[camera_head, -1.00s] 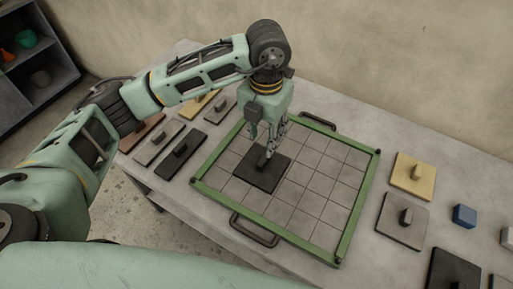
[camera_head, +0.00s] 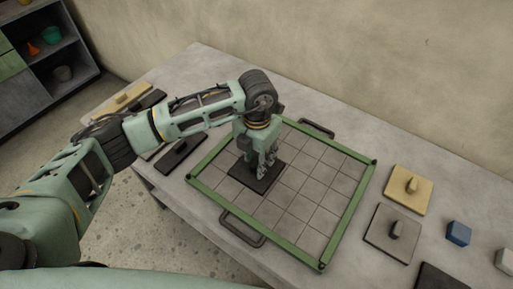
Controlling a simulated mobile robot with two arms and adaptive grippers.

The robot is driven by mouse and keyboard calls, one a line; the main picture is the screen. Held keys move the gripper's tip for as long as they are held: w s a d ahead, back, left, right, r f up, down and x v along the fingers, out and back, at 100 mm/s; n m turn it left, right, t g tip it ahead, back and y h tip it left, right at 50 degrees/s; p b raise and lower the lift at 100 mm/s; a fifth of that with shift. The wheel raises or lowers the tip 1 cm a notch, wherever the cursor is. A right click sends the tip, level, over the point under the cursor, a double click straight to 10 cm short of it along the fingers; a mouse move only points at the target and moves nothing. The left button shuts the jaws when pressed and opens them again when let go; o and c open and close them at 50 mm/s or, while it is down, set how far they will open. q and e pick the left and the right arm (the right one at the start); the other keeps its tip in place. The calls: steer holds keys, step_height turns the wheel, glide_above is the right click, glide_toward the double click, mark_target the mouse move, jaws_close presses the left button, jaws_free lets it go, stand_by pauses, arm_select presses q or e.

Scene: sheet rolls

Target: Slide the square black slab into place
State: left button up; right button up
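The square black slab (camera_head: 244,179) lies flat inside the green-framed tray (camera_head: 352,214), over its grey grid, toward the left side. Bare grid cells show around it. My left gripper (camera_head: 262,171) points down over the slab, with its fingers low at the slab's middle. The fingers and palm hide the slab's knob, so I cannot tell whether they are closed on it. My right gripper is not in view.
A yellow slab (camera_head: 397,195), a grey slab (camera_head: 378,236) and a blue block (camera_head: 458,233) sit right of the tray. Black handles (camera_head: 243,229) stick out from the tray's sides. More slabs, including a dark one (camera_head: 170,163), lie left of it, partly behind my arm.

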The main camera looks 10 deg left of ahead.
arm_select(q)
steer(key=shift+f, duration=0.4)
steer(key=shift+c, duration=0.5)
jaws_close()
